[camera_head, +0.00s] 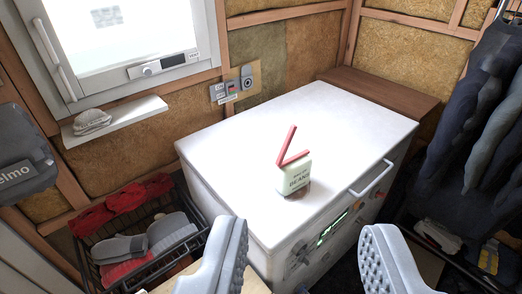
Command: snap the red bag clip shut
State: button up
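The red bag clip (288,146) is open in a V shape, one arm lying across the top of a small pale bag labelled BEANS (292,178) and the other arm tilted upward. The bag stands upright on the white top of a chest-like appliance (237,140). My gripper (305,252) is open and empty, its two grey fingers wide apart at the bottom of the view. It is on the near side of the bag and clip, apart from them.
The white top around the bag is clear. A handle (371,179) is on the appliance's front edge. Dark clothes (482,110) hang at right. A small shelf (115,121) is below the window.

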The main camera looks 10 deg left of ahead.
aim_at(293, 128)
jog(key=k, duration=0.4)
jog(key=z, duration=0.7)
jog(key=i, duration=1.4)
jog(key=u, duration=0.7)
